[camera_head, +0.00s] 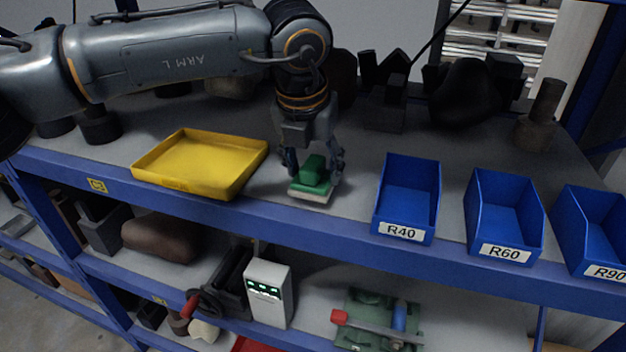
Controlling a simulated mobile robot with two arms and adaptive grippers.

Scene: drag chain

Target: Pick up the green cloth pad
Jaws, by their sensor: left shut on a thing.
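The green cloth pad (314,186) is at the front of the upper shelf (345,205), between the yellow tray and the blue bins. It has a raised green block on top and a pale layer underneath. My left gripper (314,164) reaches down from above and is shut on the raised green part. I cannot tell whether the pad touches the shelf or hangs just above it. My right gripper is not in view.
A yellow tray (146,172) lies left of the pad. Blue bins labelled R40 (402,231), R60 (505,253) and R90 (606,271) stand to the right. Dark parts (470,92) line the back. A white box (268,293) stands on the lower shelf.

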